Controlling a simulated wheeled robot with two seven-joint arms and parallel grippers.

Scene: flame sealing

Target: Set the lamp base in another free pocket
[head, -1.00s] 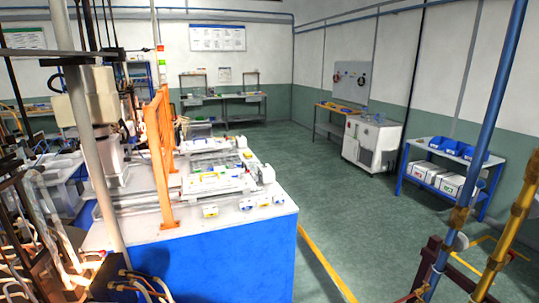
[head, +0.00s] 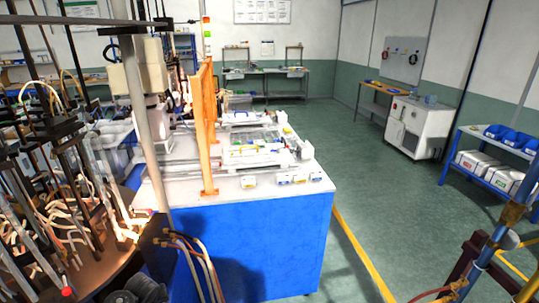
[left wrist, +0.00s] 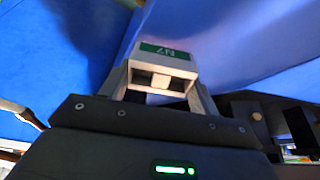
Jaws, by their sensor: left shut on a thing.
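My left gripper (left wrist: 160,92) is shut on a small white block with a green label (left wrist: 164,54), which I take to be the lamp base. The label's marking is at an angle and hard to read. The block sits between the two fingers, in front of the blue side of a bench. Neither gripper can be made out in the head view, and my right gripper is not in view. No pocket can be made out clearly.
The blue bench (head: 255,240) has a white top with an orange frame (head: 206,130) and white fixtures (head: 255,155). Tubes and rods (head: 60,190) crowd the left. Green floor (head: 385,210) is free at the right.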

